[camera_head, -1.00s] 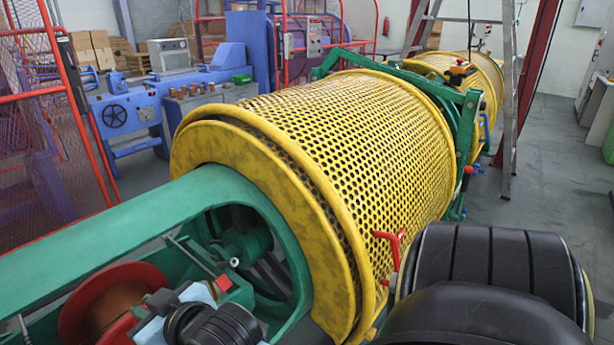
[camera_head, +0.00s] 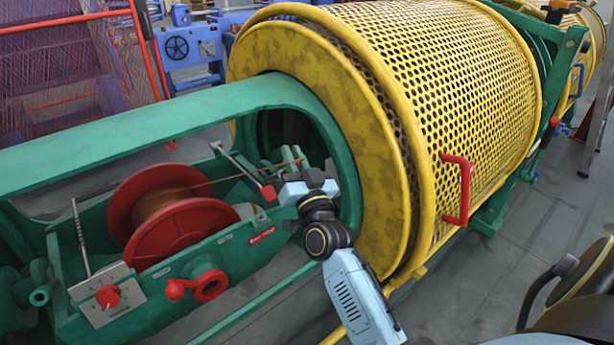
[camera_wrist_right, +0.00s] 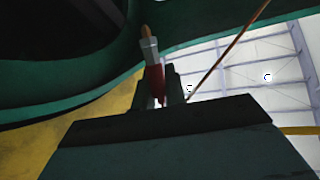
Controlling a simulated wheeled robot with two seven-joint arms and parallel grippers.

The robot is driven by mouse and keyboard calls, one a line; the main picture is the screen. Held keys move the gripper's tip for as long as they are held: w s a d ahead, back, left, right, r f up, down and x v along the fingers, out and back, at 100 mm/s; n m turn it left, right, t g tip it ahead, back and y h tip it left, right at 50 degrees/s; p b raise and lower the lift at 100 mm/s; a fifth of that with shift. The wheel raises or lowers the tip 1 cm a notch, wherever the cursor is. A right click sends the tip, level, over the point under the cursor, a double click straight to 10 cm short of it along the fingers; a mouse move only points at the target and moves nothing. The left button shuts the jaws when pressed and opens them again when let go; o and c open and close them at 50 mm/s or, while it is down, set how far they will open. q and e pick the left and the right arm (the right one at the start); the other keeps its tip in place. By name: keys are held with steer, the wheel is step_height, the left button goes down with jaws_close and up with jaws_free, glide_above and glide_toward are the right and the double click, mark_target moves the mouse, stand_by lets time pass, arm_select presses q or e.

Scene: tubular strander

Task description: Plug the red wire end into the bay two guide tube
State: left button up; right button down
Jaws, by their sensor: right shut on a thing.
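The red wire end (camera_wrist_right: 156,85), a red sleeve with a grey metal collar and a copper-coloured tip, stands up between the dark fingers of my right gripper (camera_wrist_right: 160,92) in the right wrist view. My right gripper (camera_head: 292,190) is shut on it and shows in the head view inside the green frame, at the mouth of the yellow drum. The wire end is too small or hidden to make out in the head view. A thin copper wire (camera_head: 235,176) runs from the red spool (camera_head: 170,208) toward the drum's mouth. I cannot single out the bay two guide tube. My left gripper is not in view.
The green frame (camera_head: 150,123) and its round rim (camera_head: 345,150) enclose the space around my right gripper. The perforated yellow drum (camera_head: 450,90) has a red handle (camera_head: 463,190).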

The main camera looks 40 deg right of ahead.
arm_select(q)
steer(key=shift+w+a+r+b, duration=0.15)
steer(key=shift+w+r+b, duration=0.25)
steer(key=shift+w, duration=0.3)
arm_select(e)
steer(key=d+m+h, duration=0.1)
steer(key=d+f+h, duration=0.1)
steer(key=d, duration=0.1)
steer(key=shift+d+m+h, duration=0.1)
steer(key=shift+m+h, duration=0.2)
steer(key=shift+m, duration=0.1)
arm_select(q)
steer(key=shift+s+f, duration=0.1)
